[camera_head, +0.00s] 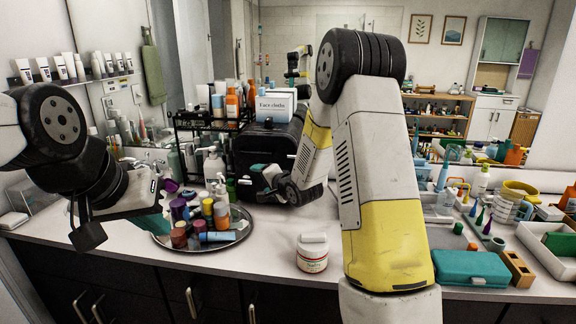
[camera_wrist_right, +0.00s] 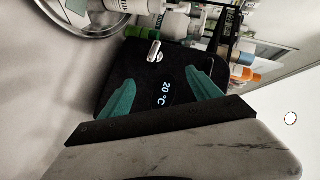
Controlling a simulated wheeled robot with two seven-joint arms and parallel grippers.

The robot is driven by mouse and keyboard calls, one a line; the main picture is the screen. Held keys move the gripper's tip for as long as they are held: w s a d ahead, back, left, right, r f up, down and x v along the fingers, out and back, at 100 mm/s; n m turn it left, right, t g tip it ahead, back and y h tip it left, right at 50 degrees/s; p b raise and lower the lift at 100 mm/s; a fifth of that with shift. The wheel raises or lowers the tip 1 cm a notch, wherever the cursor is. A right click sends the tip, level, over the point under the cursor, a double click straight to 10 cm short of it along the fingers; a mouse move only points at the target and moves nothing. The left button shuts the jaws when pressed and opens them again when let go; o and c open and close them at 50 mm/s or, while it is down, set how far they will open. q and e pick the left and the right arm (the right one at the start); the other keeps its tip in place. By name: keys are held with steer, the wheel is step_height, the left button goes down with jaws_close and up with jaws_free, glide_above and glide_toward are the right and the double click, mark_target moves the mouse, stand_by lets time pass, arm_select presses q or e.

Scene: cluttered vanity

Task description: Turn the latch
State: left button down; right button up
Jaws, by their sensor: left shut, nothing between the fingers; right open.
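A black box (camera_head: 262,150), seemingly a small cooler, stands at the back of the counter. In the right wrist view its dark face (camera_wrist_right: 150,82) shows a lit "20 °C" readout and a small silver latch (camera_wrist_right: 154,51). My right gripper (camera_wrist_right: 162,90) is open in front of that face, its teal fingers either side of the readout. The latch is beyond the fingertips, apart from them. In the head view my right gripper (camera_head: 262,174) is at the box's front, and the latch is not discernible there. My left gripper (camera_head: 155,226) is shut and empty by the round tray.
The round tray (camera_head: 222,242) holds several bottles and jars left of the box. A white jar (camera_head: 312,256) stands in front. A teal case (camera_head: 470,267) and more clutter fill the right.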

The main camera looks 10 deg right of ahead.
steer(key=s+d+r+n+g+h, duration=0.1)
steer(key=s+d+r+n, duration=0.1)
steer(key=s+d+r, duration=0.2)
steer(key=s+d+r+n+g+h, duration=0.2)
steer(key=s+d+r, duration=0.2)
steer(key=s+r, duration=0.4)
steer(key=shift+s+h, duration=0.3)
steer(key=shift+s, duration=1.7)
